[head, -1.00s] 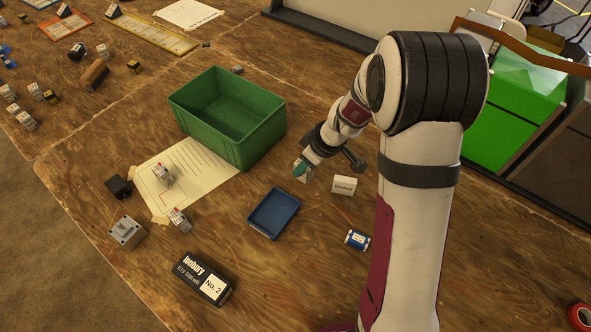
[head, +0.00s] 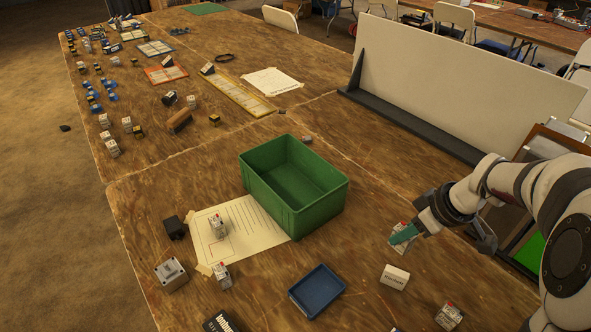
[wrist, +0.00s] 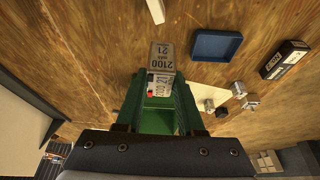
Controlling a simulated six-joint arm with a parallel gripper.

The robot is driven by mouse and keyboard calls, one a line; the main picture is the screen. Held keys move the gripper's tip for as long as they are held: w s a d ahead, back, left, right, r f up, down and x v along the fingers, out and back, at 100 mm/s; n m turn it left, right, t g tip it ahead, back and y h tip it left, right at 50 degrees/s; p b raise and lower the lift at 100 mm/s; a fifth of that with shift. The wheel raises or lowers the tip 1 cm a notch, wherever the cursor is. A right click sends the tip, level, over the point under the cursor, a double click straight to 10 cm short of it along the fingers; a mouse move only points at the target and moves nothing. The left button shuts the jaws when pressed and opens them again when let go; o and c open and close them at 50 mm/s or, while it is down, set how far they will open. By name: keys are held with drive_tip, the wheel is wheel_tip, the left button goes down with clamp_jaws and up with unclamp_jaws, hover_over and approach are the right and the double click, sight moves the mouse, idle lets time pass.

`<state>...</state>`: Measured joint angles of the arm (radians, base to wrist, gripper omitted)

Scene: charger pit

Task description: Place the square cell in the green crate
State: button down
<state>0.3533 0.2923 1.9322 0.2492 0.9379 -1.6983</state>
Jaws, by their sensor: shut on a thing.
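My gripper (head: 404,236) has teal fingers and is shut on a pale boxy cell (head: 400,246). In the wrist view the held cell (wrist: 160,62) shows large "2100" and "21" printing and a red spot. The gripper is to the right of the green crate (head: 281,205) in the head view, outside its walls. The crate is open on top, and the inside that I can see looks empty. Its near inner floor is hidden by the front wall. The cell's height above the table is hard to tell.
A blue tray (head: 317,291) and a white box (head: 395,277) stand in front. A white sheet (head: 262,232) with a small cell (head: 217,226) lies left of the crate. A low panel (head: 455,75) stands behind. Bare table lies between crate and gripper.

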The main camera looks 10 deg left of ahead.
drive_tip(key=w+a+m, duration=0.2)
drive_tip(key=w+a, duration=0.6)
drive_tip(key=w, duration=0.3)
drive_tip(key=m+t+h, duration=0.1)
drive_tip(key=m, duration=0.1)
hover_over(294, 208)
drive_tip(key=s, duration=0.2)
drive_tip(key=f, duration=1.5)
drive_tip(key=shift+d+f, duration=0.2)
drive_tip(key=shift+d, duration=0.2)
drive_tip(key=c, duration=0.5)
unclamp_jaws()
drive_tip(key=shift+f, duration=0.15)
